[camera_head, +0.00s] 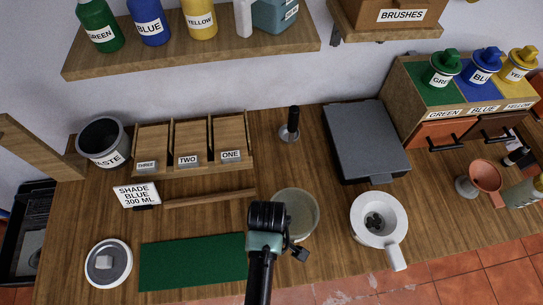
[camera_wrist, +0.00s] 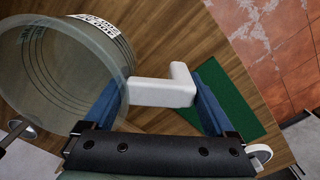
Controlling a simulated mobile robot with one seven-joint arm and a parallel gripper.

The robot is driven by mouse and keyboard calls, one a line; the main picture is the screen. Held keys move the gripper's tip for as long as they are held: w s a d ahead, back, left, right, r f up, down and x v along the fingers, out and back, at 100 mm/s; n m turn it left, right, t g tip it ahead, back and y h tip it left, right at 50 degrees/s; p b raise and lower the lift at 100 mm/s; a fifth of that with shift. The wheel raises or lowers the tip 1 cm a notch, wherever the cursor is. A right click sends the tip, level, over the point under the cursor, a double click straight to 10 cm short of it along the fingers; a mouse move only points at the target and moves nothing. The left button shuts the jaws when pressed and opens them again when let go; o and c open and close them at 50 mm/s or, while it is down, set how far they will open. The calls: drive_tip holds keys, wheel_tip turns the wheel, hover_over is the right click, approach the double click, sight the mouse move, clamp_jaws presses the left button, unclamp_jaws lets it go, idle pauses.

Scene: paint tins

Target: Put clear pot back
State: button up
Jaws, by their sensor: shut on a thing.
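The clear pot (camera_head: 303,208) is a see-through, greyish round vessel at the middle of the wooden worktop in the head view, partly hidden by my arm. In the wrist view the clear pot (camera_wrist: 65,70) fills the left side, with measure lines and a printed label on its wall. Its pale handle (camera_wrist: 165,90) reaches between the blue fingers of my gripper (camera_wrist: 160,88), which is shut on it. The pot looks empty. I cannot tell whether its base touches the worktop.
A green mat (camera_head: 193,262) lies bare at front left, beside a round white-rimmed dish (camera_head: 108,263). A white pot with a handle (camera_head: 379,220) stands close at right. Behind are a grey flat box (camera_head: 365,140), a dark-handled tool (camera_head: 290,125) and a wooden rack (camera_head: 190,143).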

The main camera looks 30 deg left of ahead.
drive_tip(key=shift+f+p, duration=0.4)
drive_tip(key=shift+f, duration=1.7)
drive_tip(key=o, duration=1.1)
drive_tip(key=shift+f, duration=0.2)
drive_tip(key=shift+b, duration=0.5)
wheel_tip(320, 180, up, 13)
drive_tip(key=shift+w+a+b, duration=0.1)
drive_tip(key=shift+b, duration=0.4)
